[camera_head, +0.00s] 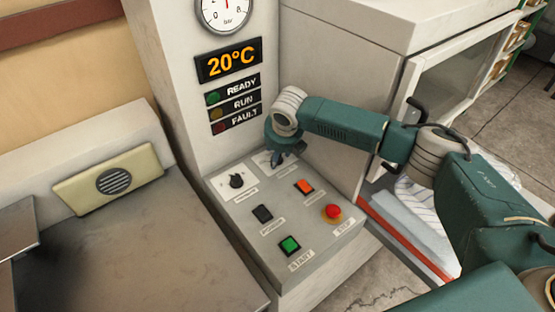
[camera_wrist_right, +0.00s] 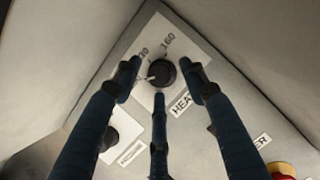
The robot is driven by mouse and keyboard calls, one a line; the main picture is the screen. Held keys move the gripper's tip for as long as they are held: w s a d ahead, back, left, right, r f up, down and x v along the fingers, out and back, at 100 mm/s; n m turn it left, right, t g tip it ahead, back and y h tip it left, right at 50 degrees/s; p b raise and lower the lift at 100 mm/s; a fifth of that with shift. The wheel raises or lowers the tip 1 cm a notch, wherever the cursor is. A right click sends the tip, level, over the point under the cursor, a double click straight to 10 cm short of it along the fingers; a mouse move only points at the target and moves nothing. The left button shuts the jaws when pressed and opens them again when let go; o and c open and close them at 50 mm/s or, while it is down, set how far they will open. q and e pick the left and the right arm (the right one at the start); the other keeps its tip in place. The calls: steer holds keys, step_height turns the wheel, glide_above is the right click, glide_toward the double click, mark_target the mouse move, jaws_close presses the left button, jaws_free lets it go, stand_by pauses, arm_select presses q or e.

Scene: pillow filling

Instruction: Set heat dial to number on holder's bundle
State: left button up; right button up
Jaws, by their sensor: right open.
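The black heat dial (camera_wrist_right: 160,72) sits on a white plate on the control panel in the right wrist view. Its white pointer mark points left. "160" is printed above it to the right; another number left of it is partly hidden by a finger. My right gripper (camera_head: 278,155) is at the back of the panel and hides most of this dial in the head view. In the wrist view its open fingers (camera_wrist_right: 162,85) spread around the dial; I cannot tell whether they touch it. My left gripper is not in view. I see no numbered bundle.
The panel (camera_head: 243,240) also carries a second black dial (camera_head: 236,181), an orange switch (camera_head: 304,186), a dark switch (camera_head: 262,213), a green button (camera_head: 289,244) and a red stop button (camera_head: 333,211). The display (camera_head: 230,62) reads 20°C. Striped cloth (camera_head: 420,200) lies at the right.

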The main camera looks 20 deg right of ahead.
steer(key=shift+c, duration=0.3)
jaws_close()
